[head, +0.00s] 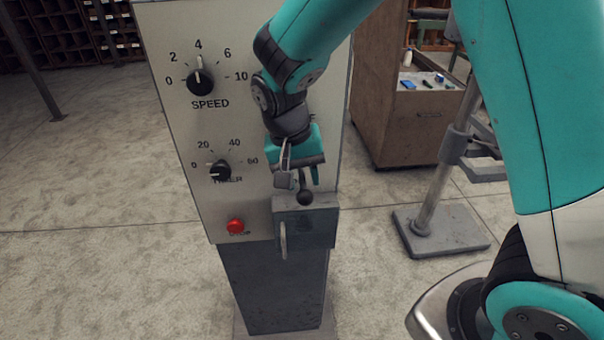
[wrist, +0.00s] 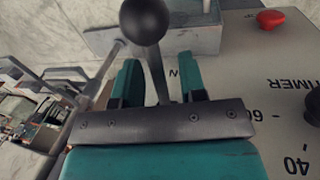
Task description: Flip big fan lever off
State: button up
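The lever with a round black knob (head: 305,197) sticks out from the right side of the grey control panel (head: 235,130), just above a dark grey box. In the wrist view the black knob (wrist: 145,22) is large, and its thin shaft runs down between my fingers. My gripper (head: 299,178) is in front of the panel at the lever. In the wrist view my gripper (wrist: 160,64) is open, with one teal finger on each side of the shaft. Gaps show between shaft and fingers. The knob is beyond the fingertips. The lever's base is hidden behind my gripper.
The panel has a speed dial (head: 200,82), a timer dial (head: 220,171) and a red button (head: 235,226). The grey box (head: 313,228) has a metal handle (head: 283,240). A wooden cabinet (head: 375,100) and metal stand (head: 440,230) are to the right.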

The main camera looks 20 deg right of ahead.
jog(key=w+a+r+b, duration=0.1)
jog(key=a+r, duration=0.2)
jog(key=r, duration=1.4)
jog(key=shift+b, duration=0.4)
jog(key=shift+w+a, duration=0.1)
